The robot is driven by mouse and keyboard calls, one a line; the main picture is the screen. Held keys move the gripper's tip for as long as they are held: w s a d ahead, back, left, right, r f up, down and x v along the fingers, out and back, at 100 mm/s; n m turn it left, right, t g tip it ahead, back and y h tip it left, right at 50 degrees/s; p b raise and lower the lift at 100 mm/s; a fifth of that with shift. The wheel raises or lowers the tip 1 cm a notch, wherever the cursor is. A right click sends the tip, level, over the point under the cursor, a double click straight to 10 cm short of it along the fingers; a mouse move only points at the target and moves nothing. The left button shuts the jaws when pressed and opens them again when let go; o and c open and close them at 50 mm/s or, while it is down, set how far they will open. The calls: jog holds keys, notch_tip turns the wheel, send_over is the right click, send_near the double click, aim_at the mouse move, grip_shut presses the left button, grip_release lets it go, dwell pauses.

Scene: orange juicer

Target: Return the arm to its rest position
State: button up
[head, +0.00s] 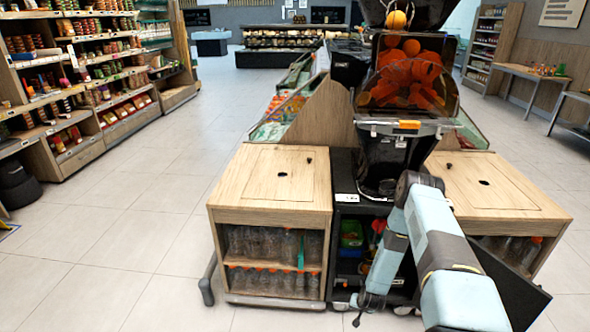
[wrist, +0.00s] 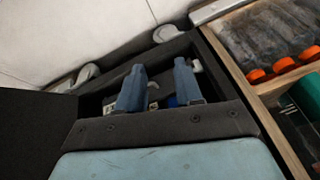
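My light blue and grey arm (head: 444,262) reaches in from the lower right of the head view. It bends at a dark joint in front of the juicer, then hangs down. My gripper (head: 362,306) is low, in front of the black cabinet under the juicer, and looks small and dark there. In the wrist view my gripper (wrist: 159,66) shows two blue-grey fingers spread apart with nothing held between them. The orange juicer (head: 405,80), with oranges behind its clear cover, stands above and behind the arm.
Wooden cabinets (head: 270,185) with bottles below flank the black cabinet (head: 346,220). An open black door (head: 510,285) is close to my arm at the right. In the wrist view, orange-capped bottles (wrist: 285,66) are at the right. The floor (head: 120,250) at left is clear.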

jog(key=w+d+r+n, duration=0.1)
jog(key=w+r, duration=0.3)
jog(key=r, duration=0.5)
jog(key=w+r, duration=0.3)
jog(key=r, duration=0.6)
jog(key=w+d+r+n, duration=0.1)
jog(key=w+r, duration=0.3)
jog(key=r, duration=0.5)
jog(key=s+a+r, duration=0.1)
jog(key=s+r, duration=0.1)
jog(key=r, duration=1.2)
jog(key=s+r, duration=0.2)
jog(key=r, duration=1.1)
jog(key=s+a+r+n+h, duration=0.1)
jog(key=s+r, duration=0.7)
jog(key=r, duration=0.3)
jog(key=s+a+r, duration=0.1)
jog(key=s+r, duration=0.7)
jog(key=r, duration=0.3)
jog(key=s+r, duration=0.3)
jog(key=s, duration=0.8)
jog(key=s+a+r, duration=0.1)
jog(key=s+r, duration=0.3)
jog(key=s, duration=0.7)
jog(key=shift+s+a+n+t, duration=0.3)
